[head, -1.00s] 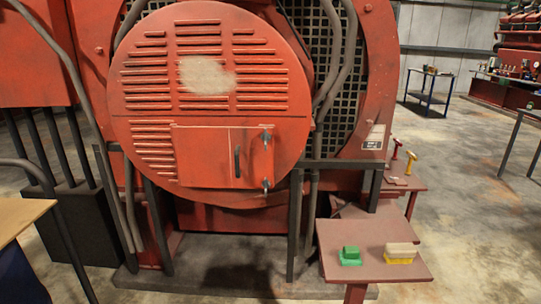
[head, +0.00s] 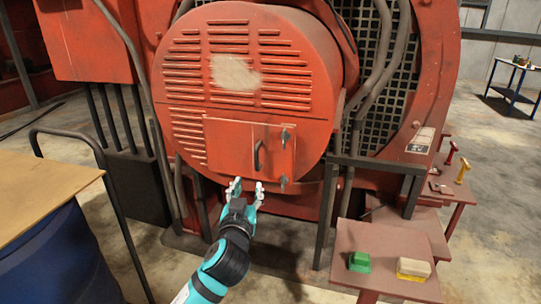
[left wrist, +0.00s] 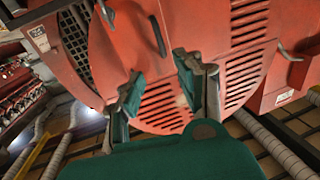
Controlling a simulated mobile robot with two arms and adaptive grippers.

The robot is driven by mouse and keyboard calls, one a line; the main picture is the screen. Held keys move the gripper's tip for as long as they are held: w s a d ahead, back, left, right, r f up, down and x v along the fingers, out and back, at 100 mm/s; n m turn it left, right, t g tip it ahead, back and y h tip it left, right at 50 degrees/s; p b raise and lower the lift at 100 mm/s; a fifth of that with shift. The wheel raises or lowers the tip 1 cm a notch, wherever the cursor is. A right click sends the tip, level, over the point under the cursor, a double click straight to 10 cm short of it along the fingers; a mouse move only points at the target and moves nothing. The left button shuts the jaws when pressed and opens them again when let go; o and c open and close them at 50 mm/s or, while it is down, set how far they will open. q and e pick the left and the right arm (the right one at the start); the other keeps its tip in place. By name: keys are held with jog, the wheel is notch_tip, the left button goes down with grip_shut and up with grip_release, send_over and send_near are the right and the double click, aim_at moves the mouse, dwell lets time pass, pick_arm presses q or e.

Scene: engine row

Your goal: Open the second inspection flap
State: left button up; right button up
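A red rectangular flap (head: 230,146) is set low in the round louvred red cover (head: 190,52) and looks closed. It has a dark upright handle (head: 257,157), with two small dark fittings, latches or hinges, near its right edge. Only this one flap shows in the head view. My left gripper (head: 246,188) is open and empty, just below the flap's lower edge in the picture. In the left wrist view, my gripper's fingers (left wrist: 160,78) are spread towards the cover, with the dark handle (left wrist: 158,35) beyond them, apart from them. My right gripper is out of view.
A small red table (head: 350,282) at the lower right holds a green block (head: 359,262) and a cream-and-yellow block (head: 413,269). A cart with a tan top (head: 40,200) and a blue drum (head: 55,265) stand at left. Dark posts (head: 328,215) rise right of the flap.

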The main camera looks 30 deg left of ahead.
pick_arm(q)
jog(key=p, duration=0.1)
send_near(256, 159)
jog(key=p+x, duration=0.2)
jog(key=x, duration=0.7)
jog(key=shift+w+r+p, duration=0.1)
jog(key=shift+r+p, duration=0.05)
jog(key=shift+p, duration=0.2)
jog(key=shift+x, duration=0.8)
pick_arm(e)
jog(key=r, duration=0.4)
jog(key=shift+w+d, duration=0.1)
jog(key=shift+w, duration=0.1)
pick_arm(q)
grip_shut()
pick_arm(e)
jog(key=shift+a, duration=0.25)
